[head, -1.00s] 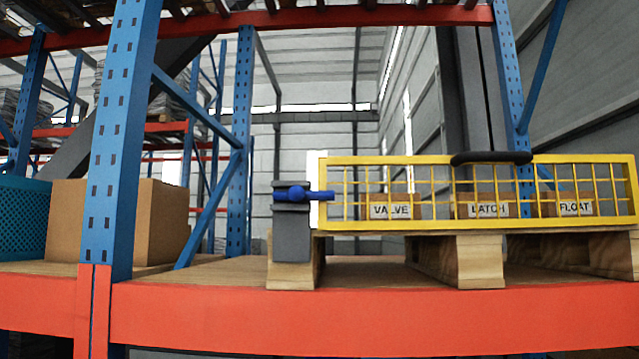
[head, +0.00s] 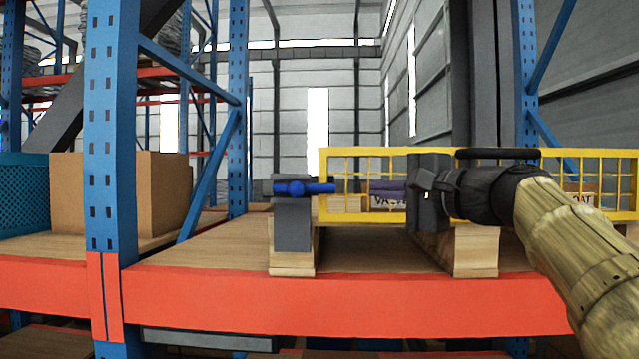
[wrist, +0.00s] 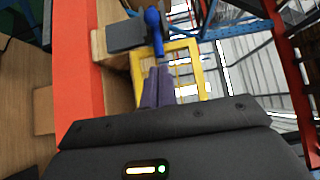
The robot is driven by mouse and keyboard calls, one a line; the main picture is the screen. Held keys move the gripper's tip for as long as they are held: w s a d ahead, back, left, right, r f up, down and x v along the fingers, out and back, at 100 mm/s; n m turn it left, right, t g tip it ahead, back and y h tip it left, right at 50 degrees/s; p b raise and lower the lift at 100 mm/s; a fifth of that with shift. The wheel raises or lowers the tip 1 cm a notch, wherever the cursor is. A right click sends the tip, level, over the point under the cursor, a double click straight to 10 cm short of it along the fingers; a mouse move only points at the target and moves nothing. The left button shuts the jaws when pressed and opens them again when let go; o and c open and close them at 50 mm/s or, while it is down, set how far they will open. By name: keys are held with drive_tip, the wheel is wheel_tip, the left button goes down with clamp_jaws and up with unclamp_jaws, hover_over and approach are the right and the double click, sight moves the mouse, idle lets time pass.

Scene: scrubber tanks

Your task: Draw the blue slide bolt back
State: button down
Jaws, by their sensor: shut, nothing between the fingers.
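The blue slide bolt (head: 303,188) lies level at the left end of the yellow mesh gate (head: 322,165). It sits in a grey block (head: 292,225), and its right end reaches the gate's left edge. In the wrist view the bolt (wrist: 153,30) shows at the top, with its end at the yellow frame (wrist: 183,47). My gripper (head: 373,190) is in front of the gate, right of the bolt and apart from it. Its purple fingers point left and are shut, with nothing between them. The fingers (wrist: 157,85) also show in the wrist view, below the bolt.
An orange beam (head: 350,300) runs along the shelf front. A blue upright (head: 112,130) and a cardboard box (head: 165,195) stand to the left. My arm covers much of the gate's right part and its labels.

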drive_tip(key=shift+w+f, duration=0.1)
drive_tip(key=shift+f, duration=0.05)
drive_tip(key=p, duration=0.6)
approach(305, 188)
drive_tip(key=w, duration=0.4)
drive_tip(key=a+p, duration=0.1)
drive_tip(key=a, duration=0.1)
drive_tip(key=a+p, duration=0.1)
drive_tip(key=a, duration=0.1)
drive_tip(key=shift+w, duration=0.2)
drive_tip(key=shift+w+d, duration=0.1)
drive_tip(key=shift+w, duration=0.05)
